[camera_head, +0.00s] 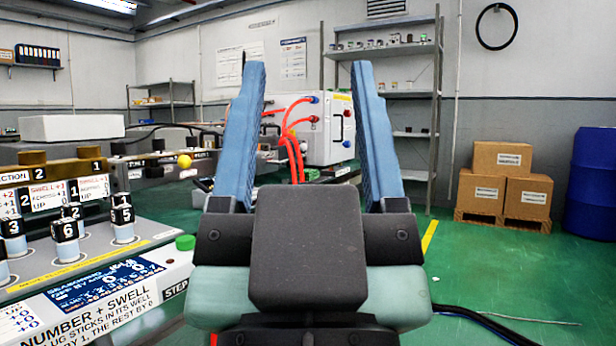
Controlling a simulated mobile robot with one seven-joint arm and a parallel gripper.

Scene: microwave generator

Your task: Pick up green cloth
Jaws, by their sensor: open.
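My gripper (308,70) is in the middle of the head view, with its two blue fingers pointing up and spread wide apart. It is open, and nothing shows held between the fingers. I cannot make out a green cloth anywhere in this view. My gripper's dark body and fingers hide part of the room behind them.
A control panel (82,283) with numbered plugs and a green button (185,242) stands close on the left. A white machine (325,130) with red hoses stands behind my gripper. Cardboard boxes (527,196) and a blue barrel (594,185) stand right; green floor there is mostly clear.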

